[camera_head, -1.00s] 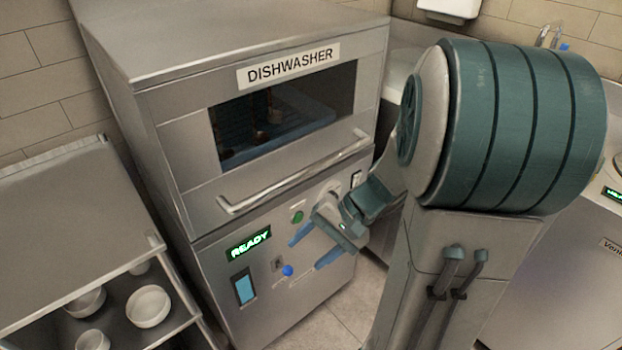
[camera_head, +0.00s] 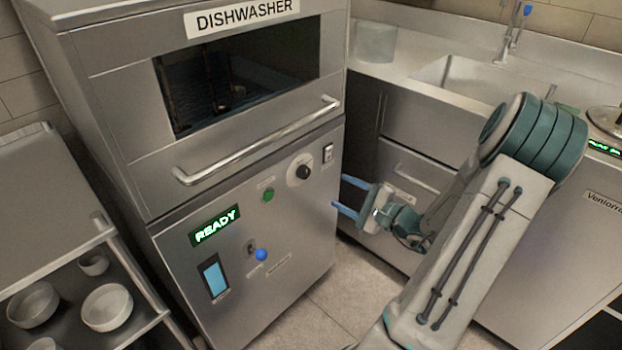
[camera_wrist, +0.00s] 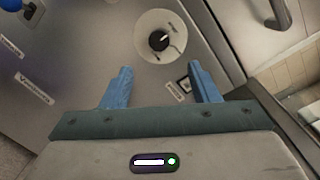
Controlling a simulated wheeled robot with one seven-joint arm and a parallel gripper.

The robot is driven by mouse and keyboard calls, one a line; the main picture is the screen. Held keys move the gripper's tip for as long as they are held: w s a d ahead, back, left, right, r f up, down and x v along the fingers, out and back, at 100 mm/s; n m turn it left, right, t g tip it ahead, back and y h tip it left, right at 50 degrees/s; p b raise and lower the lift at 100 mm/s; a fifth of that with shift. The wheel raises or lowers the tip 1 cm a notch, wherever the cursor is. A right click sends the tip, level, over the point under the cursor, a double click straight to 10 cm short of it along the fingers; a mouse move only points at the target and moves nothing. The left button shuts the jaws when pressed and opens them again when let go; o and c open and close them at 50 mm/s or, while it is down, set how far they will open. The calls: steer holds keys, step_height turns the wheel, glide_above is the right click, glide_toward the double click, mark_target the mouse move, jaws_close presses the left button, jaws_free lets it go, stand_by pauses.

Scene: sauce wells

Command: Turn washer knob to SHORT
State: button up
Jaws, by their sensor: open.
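The washer is a steel dishwasher (camera_head: 140,150) with a lit READY display (camera_head: 214,226). Its knob (camera_head: 304,172) is dark and sits on a pale round dial at the upper right of the lower panel. In the wrist view the knob (camera_wrist: 159,40) shows a white pointer mark aimed up and to the right; the dial lettering is too small to read. My gripper (camera_head: 341,197) is open and empty, with blue fingers, to the right of and slightly below the knob, apart from it. In the wrist view my gripper (camera_wrist: 160,85) has its fingers spread, with the dial beyond them.
A green button (camera_head: 267,195), a blue knob (camera_head: 261,255) and a switch (camera_head: 328,153) are on the same panel. A long door handle (camera_head: 257,142) juts out above. A rack of white bowls (camera_head: 107,307) stands at left. A sink counter is at right.

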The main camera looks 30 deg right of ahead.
mark_target(307, 174)
steer(key=b+x, duration=0.1)
steer(key=x, duration=1)
steer(key=shift+a, duration=0.15)
steer(key=c, duration=1)
